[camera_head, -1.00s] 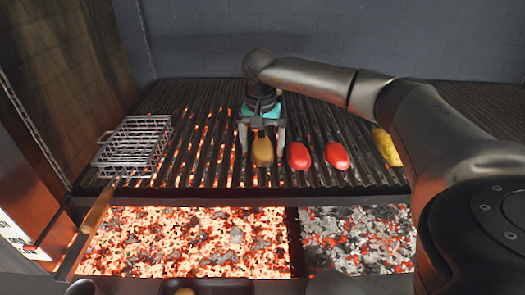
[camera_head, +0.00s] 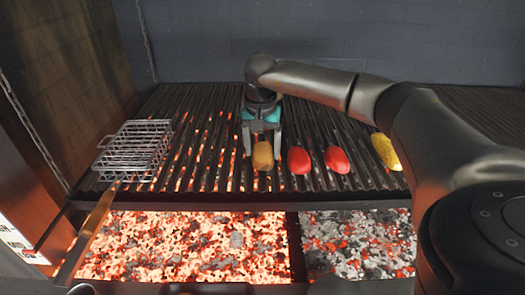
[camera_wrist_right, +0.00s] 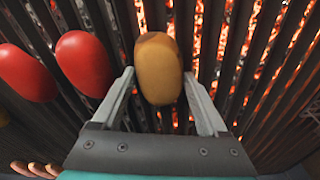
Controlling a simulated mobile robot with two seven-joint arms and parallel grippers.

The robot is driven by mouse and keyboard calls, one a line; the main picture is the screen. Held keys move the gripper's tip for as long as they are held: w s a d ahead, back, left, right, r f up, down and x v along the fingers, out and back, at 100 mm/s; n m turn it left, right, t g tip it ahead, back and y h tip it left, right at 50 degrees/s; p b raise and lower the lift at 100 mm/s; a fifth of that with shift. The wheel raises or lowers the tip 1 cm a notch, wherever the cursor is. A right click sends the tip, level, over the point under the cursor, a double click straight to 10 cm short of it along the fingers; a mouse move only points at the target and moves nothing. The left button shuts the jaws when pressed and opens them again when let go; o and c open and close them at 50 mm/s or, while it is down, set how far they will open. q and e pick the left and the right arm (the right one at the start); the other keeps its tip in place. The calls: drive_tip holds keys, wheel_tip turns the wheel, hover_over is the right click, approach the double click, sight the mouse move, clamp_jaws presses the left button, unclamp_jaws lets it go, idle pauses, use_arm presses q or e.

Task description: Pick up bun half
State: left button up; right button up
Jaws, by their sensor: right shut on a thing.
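The bun half (camera_head: 262,156) is a golden-brown oval piece on the grill grate, the leftmost in a row of food. My right gripper (camera_head: 262,140) reaches down over it from behind, with one finger on each side. In the right wrist view, the bun half (camera_wrist_right: 159,68) sits between the fingertips of my right gripper (camera_wrist_right: 159,82), which is shut on it. The bun half appears to be still at grate level. My left gripper is not in view.
Two red oval pieces (camera_head: 299,160) (camera_head: 337,159) lie right of the bun half, then a yellow piece (camera_head: 386,151). A wire grilling basket (camera_head: 136,150) with a long handle lies at the left. Glowing coals (camera_head: 190,245) show below the grate (camera_head: 205,135).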

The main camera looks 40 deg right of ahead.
sight(262, 150)
wheel_tip(262, 150, up, 20)
drive_tip(key=p, duration=0.2)
drive_tip(key=s+a+f+n+b, duration=0.2)
drive_tip(key=s+a+f+n, duration=0.3)
drive_tip(key=a+f, duration=0.5)
drive_tip(key=s+a+f+n+y+b, duration=0.1)
drive_tip(key=s+a+f+n+b, duration=0.2)
drive_tip(key=a+f, duration=0.7)
drive_tip(key=shift+s+a+f+n+t, duration=0.15)
drive_tip(key=shift+s+a+n+t, duration=0.15)
drive_tip(key=shift+s+a+n, duration=1.4)
drive_tip(key=shift+s+d+m+b, duration=0.2)
drive_tip(key=shift+s+m+b, duration=0.15)
drive_tip(key=shift+m, duration=0.35)
